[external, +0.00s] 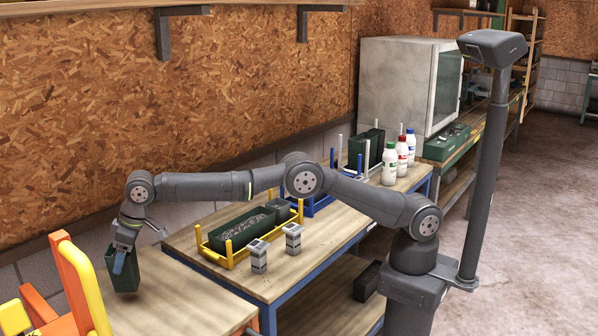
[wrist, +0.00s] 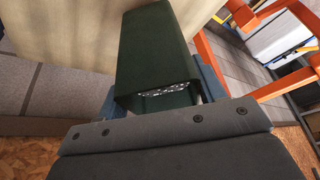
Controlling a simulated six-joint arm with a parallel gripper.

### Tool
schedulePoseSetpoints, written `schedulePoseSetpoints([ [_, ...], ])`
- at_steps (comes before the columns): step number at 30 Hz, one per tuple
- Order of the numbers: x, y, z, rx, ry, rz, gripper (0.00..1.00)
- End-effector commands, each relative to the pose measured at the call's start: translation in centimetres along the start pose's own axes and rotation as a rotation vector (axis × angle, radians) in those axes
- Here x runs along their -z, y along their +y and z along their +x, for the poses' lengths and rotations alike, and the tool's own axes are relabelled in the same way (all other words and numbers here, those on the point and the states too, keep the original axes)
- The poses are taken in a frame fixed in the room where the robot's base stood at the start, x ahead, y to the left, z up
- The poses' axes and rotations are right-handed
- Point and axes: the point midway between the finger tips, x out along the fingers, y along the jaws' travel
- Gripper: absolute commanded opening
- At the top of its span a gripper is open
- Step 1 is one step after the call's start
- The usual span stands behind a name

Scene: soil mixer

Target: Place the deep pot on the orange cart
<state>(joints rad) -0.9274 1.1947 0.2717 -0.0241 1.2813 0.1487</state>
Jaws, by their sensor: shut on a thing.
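The deep pot (external: 124,275) is a dark green, tall box. My gripper (external: 120,258) is shut on it, with a blue finger against its side. The pot hangs roughly upright beside the left end of the wooden worktop in the external view. In the wrist view the pot (wrist: 155,42) sits between the fingers of my gripper (wrist: 158,88), with pale speckled contents showing at its opening. The orange cart (external: 77,285) stands at the lower left, partly cut off, with orange and yellow bars. Orange framing (wrist: 208,52) also shows at the right of the wrist view.
A yellow rack (external: 228,262) holds a dark green trough and a smaller pot on the bench. Two grey block-like items (external: 258,255) stand before it. A blue rack (external: 318,205), several bottles (external: 390,163) and a grey cabinet (external: 400,85) are farther right. The near-left worktop (external: 185,300) is clear.

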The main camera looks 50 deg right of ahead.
Motion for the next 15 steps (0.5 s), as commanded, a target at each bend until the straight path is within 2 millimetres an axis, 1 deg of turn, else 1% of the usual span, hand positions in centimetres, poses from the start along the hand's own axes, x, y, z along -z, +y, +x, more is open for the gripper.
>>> schedulePoseSetpoints([
  [5,0.0,-0.4,0.6,-0.001,0.0,0.001,0.38],
  [8,-0.6,-0.4,1.7,-0.001,-0.003,0.001,0.38],
  [12,-1.4,-0.3,3.6,-0.001,-0.003,0.001,0.38],
  [15,-1.5,-0.3,4.0,0.0,0.001,0.001,0.38],
])
